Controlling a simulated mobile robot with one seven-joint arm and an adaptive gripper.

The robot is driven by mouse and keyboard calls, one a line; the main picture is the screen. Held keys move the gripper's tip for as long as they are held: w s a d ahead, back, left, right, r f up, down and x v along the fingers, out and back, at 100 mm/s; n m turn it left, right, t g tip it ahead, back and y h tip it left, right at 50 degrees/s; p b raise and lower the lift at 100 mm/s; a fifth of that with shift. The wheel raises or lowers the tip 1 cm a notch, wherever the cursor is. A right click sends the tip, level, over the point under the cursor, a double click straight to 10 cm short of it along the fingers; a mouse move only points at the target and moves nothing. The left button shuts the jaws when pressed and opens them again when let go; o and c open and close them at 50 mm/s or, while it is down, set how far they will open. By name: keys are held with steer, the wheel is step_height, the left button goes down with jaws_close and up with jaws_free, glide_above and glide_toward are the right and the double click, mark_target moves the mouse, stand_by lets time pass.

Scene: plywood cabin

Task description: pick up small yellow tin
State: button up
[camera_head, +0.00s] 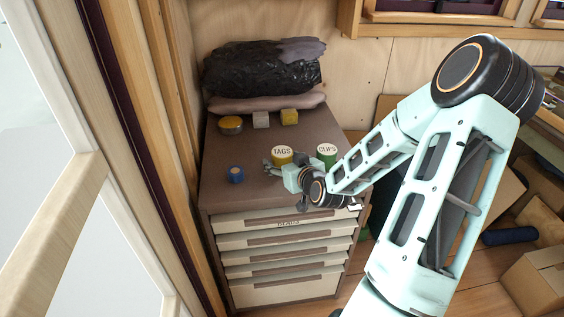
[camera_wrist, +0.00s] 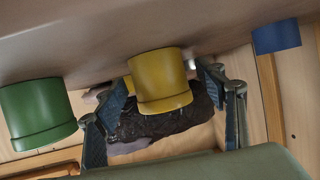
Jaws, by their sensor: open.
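A yellow tin with a white lid lettered TAGS (camera_head: 282,154) stands upright on the brown top of a drawer cabinet (camera_head: 215,190). My gripper (camera_head: 276,170) is open just in front of it, low over the cabinet top. In the wrist view, where the scene appears upside down, the yellow tin (camera_wrist: 160,78) shows between the two spread fingers (camera_wrist: 164,88). I cannot tell whether either finger touches it. The tin's lower front is partly hidden by my gripper in the head view.
A green tin lettered CLIPS (camera_head: 327,151) stands close right of the yellow tin. A small blue tin (camera_head: 236,175) is at left. Behind are a low yellow-topped round container (camera_head: 231,124), a pale block (camera_head: 261,119), a yellow block (camera_head: 289,117) and a black bag (camera_head: 260,72).

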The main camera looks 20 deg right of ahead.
steer(key=shift+w+f, duration=0.25)
steer(key=shift+w, duration=0.45)
steer(key=shift+c, duration=0.5)
steer(key=c, duration=1.2)
steer(key=shift+c, duration=0.2)
steer(key=shift+r, duration=0.2)
